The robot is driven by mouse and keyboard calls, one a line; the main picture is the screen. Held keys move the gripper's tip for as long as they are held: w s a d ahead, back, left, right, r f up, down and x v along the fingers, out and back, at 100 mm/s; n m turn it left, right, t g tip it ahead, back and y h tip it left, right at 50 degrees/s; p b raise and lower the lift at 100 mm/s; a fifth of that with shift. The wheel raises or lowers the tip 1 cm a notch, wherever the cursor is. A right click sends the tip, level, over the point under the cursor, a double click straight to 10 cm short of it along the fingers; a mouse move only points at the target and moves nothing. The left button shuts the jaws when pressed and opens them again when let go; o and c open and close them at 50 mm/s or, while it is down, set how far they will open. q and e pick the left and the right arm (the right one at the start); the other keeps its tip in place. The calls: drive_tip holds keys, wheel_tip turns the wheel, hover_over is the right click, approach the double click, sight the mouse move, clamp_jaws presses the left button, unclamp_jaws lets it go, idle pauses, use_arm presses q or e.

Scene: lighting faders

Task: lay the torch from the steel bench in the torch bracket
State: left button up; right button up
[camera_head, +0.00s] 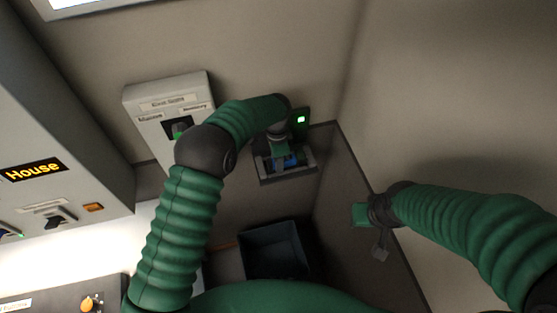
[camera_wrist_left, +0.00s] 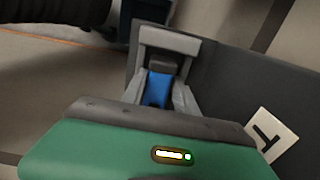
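A blue piece (camera_head: 287,161), perhaps the torch, shows inside a grey frame (camera_head: 300,175) below the wall; the frame may be the torch bracket. My left gripper (camera_head: 280,151) points down over this frame and hides part of it. In the left wrist view the blue piece (camera_wrist_left: 157,88) lies between grey sides, under the grey crossbar (camera_wrist_left: 170,40). The green gripper body covers the near part, so I cannot tell whether the fingers are closed on the blue piece. My right gripper (camera_head: 378,245) hangs at the right, away from the frame; its finger opening is unclear.
A wall box with labels and a switch (camera_head: 165,104) stands left of the left forearm. A grey "House" panel (camera_head: 70,120) fills the left side. A dark open bin (camera_head: 274,250) is below the frame.

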use_arm(q)
drive_tip(key=shift+o, duration=0.6)
drive_tip(key=shift+s+a+f, duration=0.15)
drive_tip(key=shift+s+f, duration=0.2)
drive_tip(key=shift+f, duration=0.25)
drive_tip(key=shift+c, duration=1.1)
drive_tip(key=shift+o, duration=0.8)
drive_tip(key=shift+s, duration=0.1)
drive_tip(key=shift+w+r+p, duration=0.2)
drive_tip(key=shift+r+p, duration=0.45)
drive_tip(key=shift+r, duration=0.15)
drive_tip(key=shift+w+r+p, duration=0.15)
drive_tip(key=shift+r+p, duration=1.3)
drive_tip(key=shift+r, duration=1.05)
